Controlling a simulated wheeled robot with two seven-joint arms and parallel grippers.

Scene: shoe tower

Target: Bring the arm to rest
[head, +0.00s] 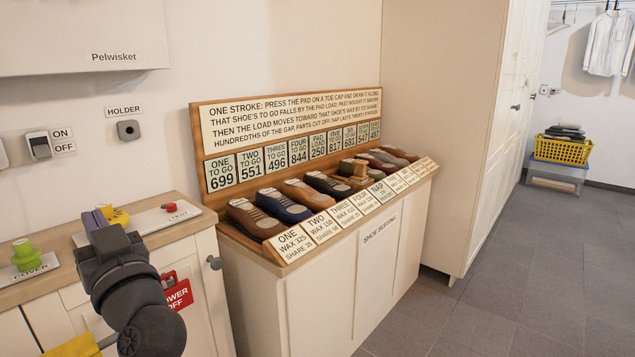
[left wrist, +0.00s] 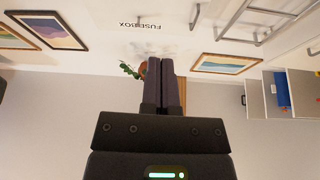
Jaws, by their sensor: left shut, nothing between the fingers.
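My left gripper (head: 94,218) is raised in front of the side counter at the left of the head view, its dark arm coming up from below. Its purple-grey fingers point up and away. In the left wrist view the fingers (left wrist: 162,82) lie side by side, shut, with nothing held between them. My right gripper is not in view. A row of shoes (head: 305,194) lies on the wooden shoe stand (head: 236,232), to the right of my gripper and clear of it.
The side counter (head: 180,206) carries a green knobbed object (head: 24,254), a yellow object (head: 117,216) behind my gripper and a small red part (head: 169,207). A red power tag (head: 178,296) hangs below. The grey floor (head: 500,300) at right is open. A yellow basket (head: 563,150) stands far back.

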